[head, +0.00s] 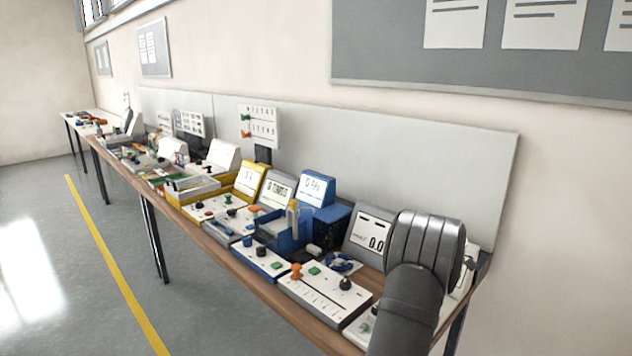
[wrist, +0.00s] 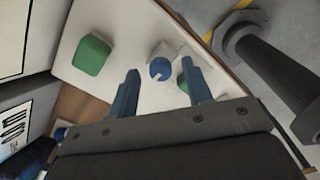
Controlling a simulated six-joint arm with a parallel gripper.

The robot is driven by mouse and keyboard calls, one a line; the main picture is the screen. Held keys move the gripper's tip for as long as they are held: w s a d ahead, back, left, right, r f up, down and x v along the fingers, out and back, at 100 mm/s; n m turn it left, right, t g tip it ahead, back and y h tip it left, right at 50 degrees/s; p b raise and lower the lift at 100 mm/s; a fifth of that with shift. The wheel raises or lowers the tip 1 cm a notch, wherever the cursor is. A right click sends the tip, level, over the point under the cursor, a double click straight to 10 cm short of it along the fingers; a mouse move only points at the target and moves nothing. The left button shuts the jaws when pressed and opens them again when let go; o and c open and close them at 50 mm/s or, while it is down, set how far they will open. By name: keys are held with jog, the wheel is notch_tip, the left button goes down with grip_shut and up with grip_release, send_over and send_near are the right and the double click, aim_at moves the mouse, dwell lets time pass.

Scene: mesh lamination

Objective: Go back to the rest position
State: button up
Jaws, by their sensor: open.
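My gripper (wrist: 160,68) shows in the wrist view with its two blue fingers apart and nothing held between them. Past the fingertips lies a white panel (wrist: 118,38) with a green block-shaped button (wrist: 91,54), a blue round knob (wrist: 161,68) and another green part (wrist: 185,76) partly behind the right finger. The knob appears in the gap between the fingers; I cannot tell how far below them it is. In the head view my grey arm fills the lower right and the gripper cannot be made out.
A long wooden bench (head: 262,287) runs along the wall, crowded with panels, a blue bin (head: 281,235), yellow-framed units and a grey display (head: 371,236). A white slider panel (head: 325,294) with an orange knob (head: 296,271) sits near my arm. The floor (head: 75,270) is clear.

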notch_tip(320, 180, up, 17)
notch_tip(320, 180, down, 18)
jog(key=shift+r, duration=0.2)
jog(key=m, duration=0.3)
jog(key=shift+m, duration=0.4)
jog(key=m, duration=0.4)
jog(key=shift+s+m, duration=0.1)
jog(key=shift+m, duration=0.2)
jog(key=m, duration=0.4)
jog(key=shift+m, duration=0.3)
jog(key=m, duration=0.4)
jog(key=shift+a, duration=0.1)
